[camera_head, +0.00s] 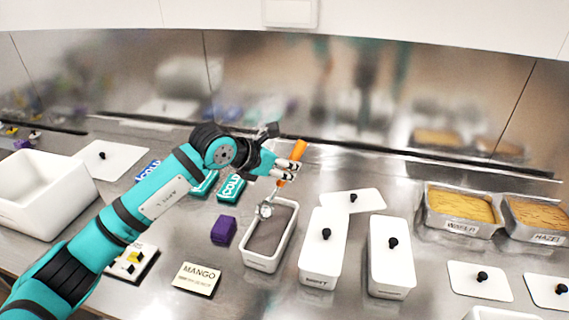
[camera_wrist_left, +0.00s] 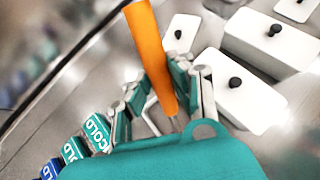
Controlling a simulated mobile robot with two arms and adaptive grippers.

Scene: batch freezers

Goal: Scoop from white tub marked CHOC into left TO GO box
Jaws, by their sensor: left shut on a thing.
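My left gripper (camera_head: 285,171) is shut on the orange handle of a scoop (camera_head: 299,150). The handle also shows between the fingers (camera_wrist_left: 168,98) in the left wrist view (camera_wrist_left: 148,45). The scoop's metal head hangs down at the back left part of an open white tub (camera_head: 262,262) with dark brown content. I cannot tell whether the head touches the content. No CHOC mark is readable on this tub. No box marked TO GO can be made out. My right gripper is out of view.
Two lidded white tubs (camera_head: 320,262) (camera_head: 391,278) stand right of the open tub. A loose white lid (camera_head: 340,201) lies behind them. A purple block (camera_head: 224,230) and a MANGO card (camera_head: 196,279) lie left. Metal pans (camera_head: 461,228) stand right, and a large white bin (camera_head: 42,218) far left.

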